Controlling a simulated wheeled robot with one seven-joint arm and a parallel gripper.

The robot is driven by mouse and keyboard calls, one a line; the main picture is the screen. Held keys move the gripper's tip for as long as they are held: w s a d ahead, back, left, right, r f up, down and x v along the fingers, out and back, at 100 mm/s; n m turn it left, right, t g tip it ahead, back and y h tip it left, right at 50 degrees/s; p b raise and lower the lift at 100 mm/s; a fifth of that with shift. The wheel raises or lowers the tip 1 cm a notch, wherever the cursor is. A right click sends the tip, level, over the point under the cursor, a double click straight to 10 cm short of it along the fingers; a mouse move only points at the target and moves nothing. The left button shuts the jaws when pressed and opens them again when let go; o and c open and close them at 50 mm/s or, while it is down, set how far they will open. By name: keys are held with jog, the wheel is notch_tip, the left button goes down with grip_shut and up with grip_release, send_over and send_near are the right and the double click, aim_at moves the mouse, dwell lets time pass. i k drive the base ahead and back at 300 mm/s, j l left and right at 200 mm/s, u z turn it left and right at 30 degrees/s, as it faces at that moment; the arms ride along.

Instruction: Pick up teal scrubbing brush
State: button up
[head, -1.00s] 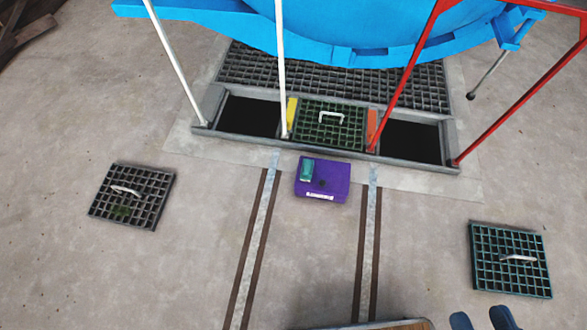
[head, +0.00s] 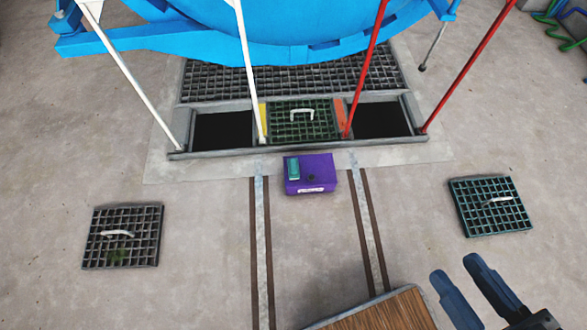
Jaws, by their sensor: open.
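The teal scrubbing brush (head: 293,169) lies on the left part of the top of a purple box (head: 318,174). The box stands on the floor between two rails, just in front of the grated pit. My gripper (head: 459,284) is at the lower right, with its two dark blue fingers apart and nothing between them. It is well to the right of the brush and nearer to me, not touching it.
A loose grate with a handle (head: 123,237) lies on the floor at left, another (head: 491,206) at right. Two open pits (head: 222,131) (head: 382,120) lie behind the box, with white and red poles beside them. A wooden-topped surface (head: 375,312) is at the bottom. The floor around the box is mostly clear.

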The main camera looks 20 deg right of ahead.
aim_at(292, 163)
jog(key=i+j, duration=0.1)
jog(key=j, duration=0.25)
jog(key=i+j, duration=1.4)
jog(key=i+l+z, duration=0.05)
jog(key=i, duration=0.1)
